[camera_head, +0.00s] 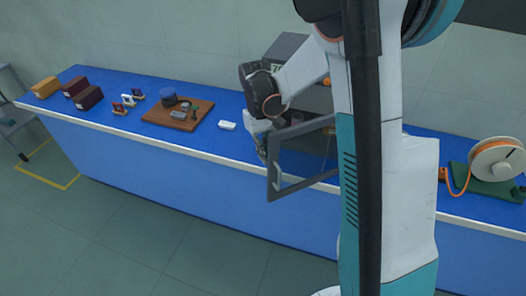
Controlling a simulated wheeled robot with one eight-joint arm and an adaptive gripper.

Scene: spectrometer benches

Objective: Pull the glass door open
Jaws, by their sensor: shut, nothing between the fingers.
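The glass door (274,182) has a dark grey frame around a see-through pane. It stands swung out from a grey instrument (285,46), past the front edge of the blue bench. A light upright handle (279,169) shows on the door's left side. My gripper (262,150) points down just left of the door's outer edge, partly behind the frame. It is shut with nothing held. I cannot tell whether it touches the door.
The blue bench (100,116) runs along the wall. A wooden board (160,118) with small parts, a small white item (227,125) and several boxes (75,87) lie to the left. A reel with orange cord (495,160) stands right. The floor in front is clear.

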